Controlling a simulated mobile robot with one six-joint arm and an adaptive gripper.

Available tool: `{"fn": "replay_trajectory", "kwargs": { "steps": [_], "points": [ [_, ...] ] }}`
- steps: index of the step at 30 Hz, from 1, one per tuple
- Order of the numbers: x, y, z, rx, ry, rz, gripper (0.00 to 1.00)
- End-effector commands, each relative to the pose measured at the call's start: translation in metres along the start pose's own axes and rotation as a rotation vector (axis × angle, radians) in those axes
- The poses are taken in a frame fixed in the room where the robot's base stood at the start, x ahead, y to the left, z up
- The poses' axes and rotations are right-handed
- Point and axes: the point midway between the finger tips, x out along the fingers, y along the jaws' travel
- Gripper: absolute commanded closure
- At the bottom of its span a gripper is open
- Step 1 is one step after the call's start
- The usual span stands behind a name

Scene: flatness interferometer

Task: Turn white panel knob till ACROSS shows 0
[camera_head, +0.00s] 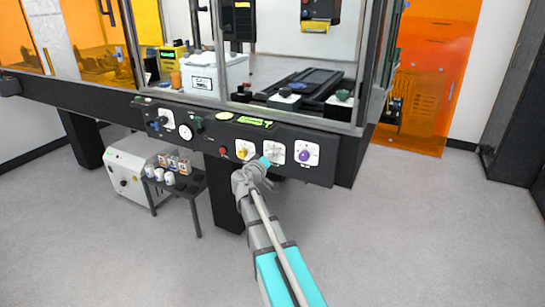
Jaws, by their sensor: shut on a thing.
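The dark control panel (323,177) runs along the front of the bench. The white knob (275,151) sits on a pale plate between a yellow knob (242,153) and a purple knob (303,156). My gripper (268,160) reaches up to the panel and is shut on the white knob, partly covering it. The finger contact is too small to see clearly. A lit green display (254,121) is above the knobs. Its text, including any ACROSS value, is too small to read.
A red button (223,151) and a round white dial (186,132) are farther left on the panel. A small dark table (187,186) with cups and boxes stands beside a white cabinet (130,178). The grey floor on the right is clear.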

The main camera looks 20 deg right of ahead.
Motion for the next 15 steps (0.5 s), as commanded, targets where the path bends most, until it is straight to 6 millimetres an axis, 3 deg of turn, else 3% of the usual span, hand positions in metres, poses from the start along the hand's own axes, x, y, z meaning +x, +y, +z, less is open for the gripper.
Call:
{"fn": "replay_trajectory", "kwargs": {
  "steps": [15],
  "points": [
    [-0.0037, -0.0010, -0.0001, -0.376, 0.011, 0.002, 0.97]
  ]
}}
